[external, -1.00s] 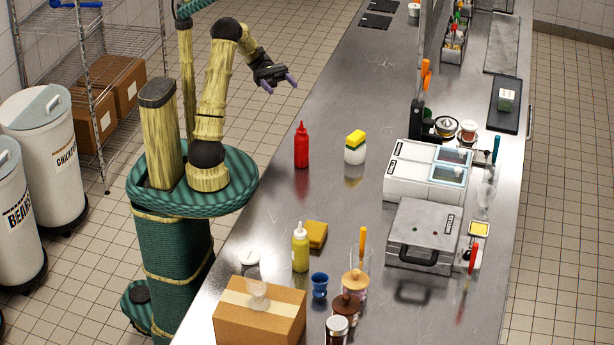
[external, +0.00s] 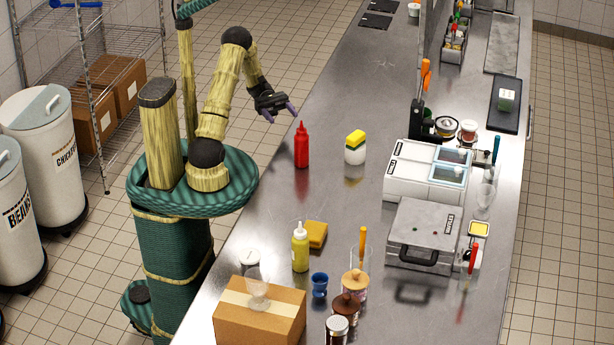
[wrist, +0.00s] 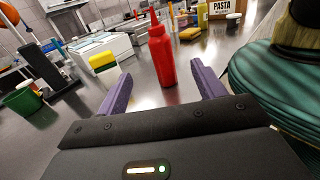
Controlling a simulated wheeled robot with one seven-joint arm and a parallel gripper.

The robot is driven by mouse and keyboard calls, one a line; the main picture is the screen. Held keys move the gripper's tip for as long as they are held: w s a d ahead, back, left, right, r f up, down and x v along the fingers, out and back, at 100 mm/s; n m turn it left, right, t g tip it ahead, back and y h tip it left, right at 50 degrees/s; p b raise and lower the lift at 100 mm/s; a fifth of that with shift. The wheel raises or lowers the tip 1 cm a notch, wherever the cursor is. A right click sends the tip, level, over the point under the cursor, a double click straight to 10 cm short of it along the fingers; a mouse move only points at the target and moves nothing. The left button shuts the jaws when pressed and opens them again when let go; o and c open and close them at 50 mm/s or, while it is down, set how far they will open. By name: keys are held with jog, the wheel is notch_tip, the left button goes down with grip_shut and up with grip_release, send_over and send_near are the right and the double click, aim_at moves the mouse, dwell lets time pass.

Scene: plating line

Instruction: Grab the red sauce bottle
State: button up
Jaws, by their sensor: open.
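The red sauce bottle (external: 302,147) stands upright on the metal counter, near its left edge. In the wrist view the red bottle (wrist: 161,58) stands ahead of my gripper, lined up between the two purple fingers. My gripper (external: 281,113) is above the counter edge, up and left of the bottle in the external view. Its fingers are spread apart in the wrist view (wrist: 160,85), with nothing between them. The gripper is apart from the bottle.
A yellow-topped white container (external: 355,148) stands right of the bottle. A yellow sauce bottle (external: 300,248), an orange sponge (external: 317,234) and a cardboard box (external: 259,322) are further along the counter. A white appliance (external: 410,180) stands to the right. Counter around the red bottle is clear.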

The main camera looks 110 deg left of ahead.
jog(key=p, duration=0.1)
send_near(305, 142)
jog(key=x, duration=0.4)
jog(key=shift+d, duration=0.2)
jog(key=x, duration=0.5)
jog(key=shift+w+f+p, duration=0.1)
jog(key=shift+w+p, duration=0.05)
jog(key=shift+p, duration=0.2)
jog(key=c, duration=1.2)
jog(key=shift+o, duration=0.2)
